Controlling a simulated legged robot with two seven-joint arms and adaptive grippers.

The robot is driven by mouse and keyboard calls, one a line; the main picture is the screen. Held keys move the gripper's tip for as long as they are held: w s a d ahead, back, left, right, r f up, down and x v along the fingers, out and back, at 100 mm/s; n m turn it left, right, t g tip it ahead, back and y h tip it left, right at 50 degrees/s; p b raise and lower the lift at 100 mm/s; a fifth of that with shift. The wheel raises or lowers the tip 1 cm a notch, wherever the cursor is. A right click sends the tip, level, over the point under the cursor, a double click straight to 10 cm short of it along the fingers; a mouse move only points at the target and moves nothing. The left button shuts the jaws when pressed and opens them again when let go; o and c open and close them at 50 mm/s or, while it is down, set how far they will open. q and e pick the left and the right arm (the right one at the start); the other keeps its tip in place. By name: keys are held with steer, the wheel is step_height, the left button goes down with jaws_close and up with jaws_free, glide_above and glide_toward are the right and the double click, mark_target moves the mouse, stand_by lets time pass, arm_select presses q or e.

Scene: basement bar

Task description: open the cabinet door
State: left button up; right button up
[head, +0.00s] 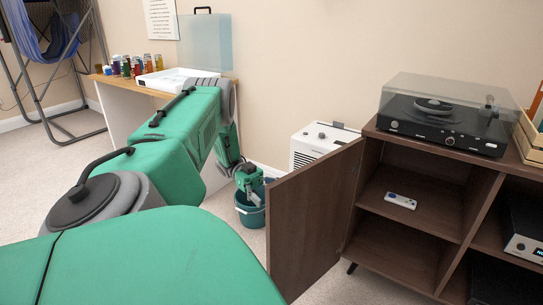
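The brown wooden cabinet (398,148) stands at the right. Its left compartment is open to view, and its door (315,220) stands swung outward at the compartment's left side. My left arm reaches in from the lower left, and my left gripper (252,192) hangs just beyond the door's left edge, over a dark teal bucket. The gripper is small and partly hidden, so its fingers cannot be made out, nor whether it touches the door. My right gripper is not in view.
A turntable (440,121) with a clear cover sits on the cabinet. A white remote (400,201) lies on the inner shelf. The bucket (250,216) and a white appliance (318,141) stand behind the door. A wooden-topped table (140,88) holds several cans at the back left.

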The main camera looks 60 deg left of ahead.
arm_select(q)
steer(key=shift+r, duration=1.9)
